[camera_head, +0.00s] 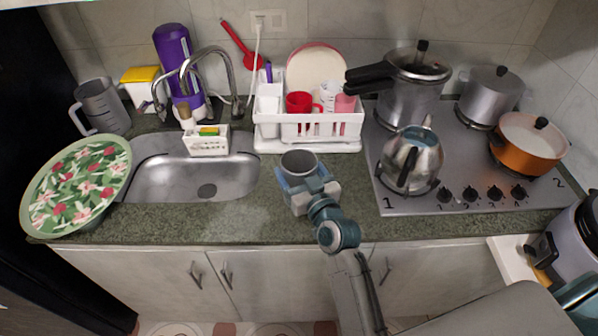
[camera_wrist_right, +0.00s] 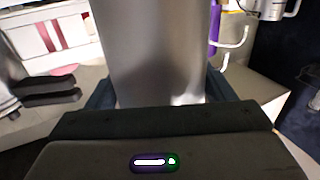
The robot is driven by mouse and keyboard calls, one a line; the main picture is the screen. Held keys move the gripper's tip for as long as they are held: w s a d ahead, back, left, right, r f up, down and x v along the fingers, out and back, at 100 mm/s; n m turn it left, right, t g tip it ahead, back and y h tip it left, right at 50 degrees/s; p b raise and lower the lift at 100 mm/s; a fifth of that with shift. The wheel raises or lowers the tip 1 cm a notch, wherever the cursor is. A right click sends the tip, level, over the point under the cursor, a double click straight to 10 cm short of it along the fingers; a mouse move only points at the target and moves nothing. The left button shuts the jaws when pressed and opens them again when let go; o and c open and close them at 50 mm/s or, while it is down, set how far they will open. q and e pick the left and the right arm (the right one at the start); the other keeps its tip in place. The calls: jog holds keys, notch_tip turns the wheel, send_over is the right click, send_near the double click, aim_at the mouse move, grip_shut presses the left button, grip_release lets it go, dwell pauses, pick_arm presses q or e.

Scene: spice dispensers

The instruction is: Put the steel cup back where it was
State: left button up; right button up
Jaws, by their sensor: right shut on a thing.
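The steel cup (camera_head: 299,162) is upright over the green counter, in front of the dish rack and to the right of the sink. My right gripper (camera_head: 306,183) is shut on it, with the arm reaching in from the front. In the right wrist view the cup (camera_wrist_right: 150,50) fills the middle as a smooth grey wall between the fingers. Whether the cup's base touches the counter is hidden by the gripper. My left gripper is not in view.
The white dish rack (camera_head: 308,145) with cups and a plate stands behind the cup. The sink (camera_head: 190,180) is left, with a sponge holder (camera_head: 206,143) at its back edge. The stove (camera_head: 470,175) with a kettle (camera_head: 412,160) is right. The counter (camera_head: 210,222) in front is clear.

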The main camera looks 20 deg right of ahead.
jog(key=shift+s+a, duration=0.1)
jog(key=shift+s, duration=0.25)
jog(key=shift+f, duration=0.1)
jog(key=o, duration=1.2)
jog(key=shift+c, duration=0.2)
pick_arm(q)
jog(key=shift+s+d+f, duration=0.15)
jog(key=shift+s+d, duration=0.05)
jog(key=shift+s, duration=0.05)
pick_arm(e)
jog(key=shift+w, duration=0.1)
pick_arm(q)
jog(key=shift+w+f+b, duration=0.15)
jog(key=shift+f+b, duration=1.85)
jog(key=shift+b, duration=0.2)
pick_arm(e)
jog(key=s+d, duration=0.1)
jog(key=s, duration=1.1)
jog(key=shift+d+r, duration=0.25)
